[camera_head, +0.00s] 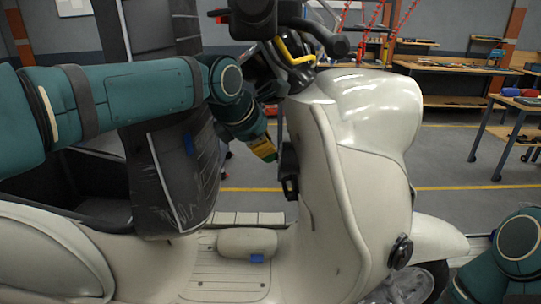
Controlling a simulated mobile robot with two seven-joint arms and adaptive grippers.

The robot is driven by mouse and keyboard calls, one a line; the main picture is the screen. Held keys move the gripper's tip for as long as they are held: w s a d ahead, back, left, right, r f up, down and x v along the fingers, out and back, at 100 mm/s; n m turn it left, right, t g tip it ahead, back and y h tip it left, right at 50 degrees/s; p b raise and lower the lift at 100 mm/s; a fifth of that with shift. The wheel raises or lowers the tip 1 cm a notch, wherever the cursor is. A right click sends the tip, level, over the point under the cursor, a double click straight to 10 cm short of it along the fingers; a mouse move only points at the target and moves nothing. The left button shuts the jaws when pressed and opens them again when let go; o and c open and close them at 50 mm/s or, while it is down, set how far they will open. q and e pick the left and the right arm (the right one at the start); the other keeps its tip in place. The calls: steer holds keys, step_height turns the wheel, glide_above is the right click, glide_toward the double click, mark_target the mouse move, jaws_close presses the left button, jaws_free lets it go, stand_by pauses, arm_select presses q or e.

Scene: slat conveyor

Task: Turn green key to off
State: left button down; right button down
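A cream-white scooter (345,165) stands side-on with its front to the right. My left arm reaches in from the left, over the seat area, and bends down behind the front shield. Its wrist ends in a yellow-green piece (262,148) close to the rider's side of the shield. A small black part (289,172) lies between the wrist and the shield; I cannot tell whether it is my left gripper or part of the scooter. I cannot make out the green key. My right arm shows at the lower right, its gripper out of view.
The black handlebar (285,20) with a yellow lever (295,55) is above my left wrist. A dark upright panel (175,170) stands behind the arm. The footboard (225,278) is below. Workbenches (460,68) stand far back.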

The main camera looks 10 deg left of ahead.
arm_select(q)
steer(key=shift+w+a+f+b, duration=0.2)
steer(key=shift+f+b, duration=0.1)
steer(key=shift+f, duration=0.25)
stand_by(1.2)
stand_by(0.3)
steer(key=p+v, duration=0.4)
steer(key=v, duration=0.5)
steer(key=shift+d+r, duration=0.2)
steer(key=shift+d, duration=0.15)
stand_by(0.6)
steer(key=shift+w, duration=0.1)
